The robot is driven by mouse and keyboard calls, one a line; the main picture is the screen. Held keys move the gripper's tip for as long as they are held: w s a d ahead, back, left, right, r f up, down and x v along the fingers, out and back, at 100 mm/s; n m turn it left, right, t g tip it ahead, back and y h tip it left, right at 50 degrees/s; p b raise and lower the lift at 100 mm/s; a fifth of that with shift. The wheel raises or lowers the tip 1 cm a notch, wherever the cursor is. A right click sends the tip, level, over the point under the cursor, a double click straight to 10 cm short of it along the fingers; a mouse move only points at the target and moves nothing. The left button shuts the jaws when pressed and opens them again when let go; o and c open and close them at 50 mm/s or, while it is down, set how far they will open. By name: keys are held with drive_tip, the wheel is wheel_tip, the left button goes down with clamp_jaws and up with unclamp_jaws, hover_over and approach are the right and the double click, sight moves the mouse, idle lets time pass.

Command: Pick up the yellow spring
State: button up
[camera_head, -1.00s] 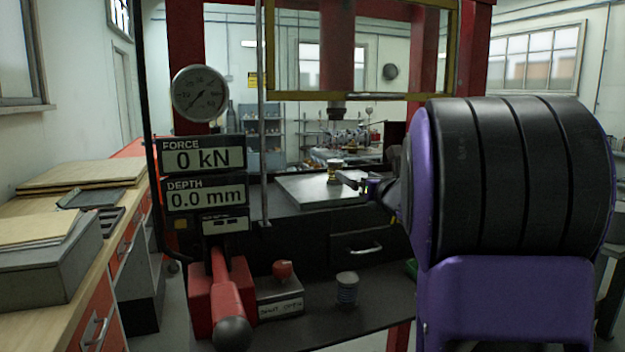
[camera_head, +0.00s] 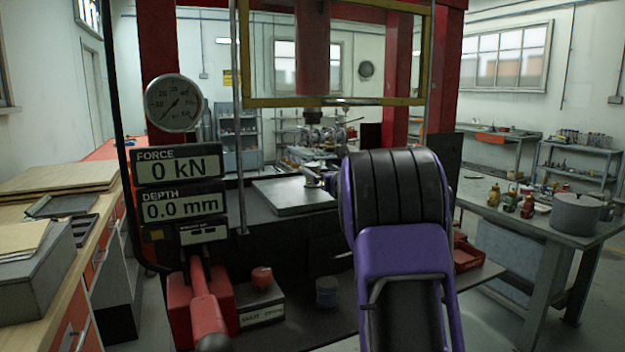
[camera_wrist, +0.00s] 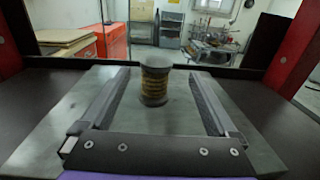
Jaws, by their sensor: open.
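The yellow spring (camera_wrist: 154,84) stands upright on the grey press plate (camera_wrist: 60,118) in the wrist view. It has coiled yellow sides with dark grey end caps. My gripper (camera_wrist: 158,78) is open, with one finger on each side of the spring near the fingertips. A gap shows on both sides, so neither finger appears to touch it. In the head view, my gripper (camera_head: 318,179) is small over the plate (camera_head: 296,196), and I cannot make out the spring there.
The red press frame (camera_head: 396,60) and yellow-edged guard (camera_head: 430,50) surround the plate. A red lever (camera_head: 203,300) and force and depth displays (camera_head: 180,185) stand at left. A side table (camera_head: 520,215) with small fittings is at right. The plate around the spring is clear.

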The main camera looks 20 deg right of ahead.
sight(313, 165)
drive_tip(key=shift+w+a+p, duration=0.15)
drive_tip(key=shift+w+p, duration=0.25)
drive_tip(key=shift+w, duration=0.95)
drive_tip(key=shift+w+a+p, duration=0.1)
drive_tip(key=shift+w+p, duration=0.25)
drive_tip(key=shift+w, duration=0.95)
drive_tip(key=shift+r, duration=0.1)
clamp_jaws()
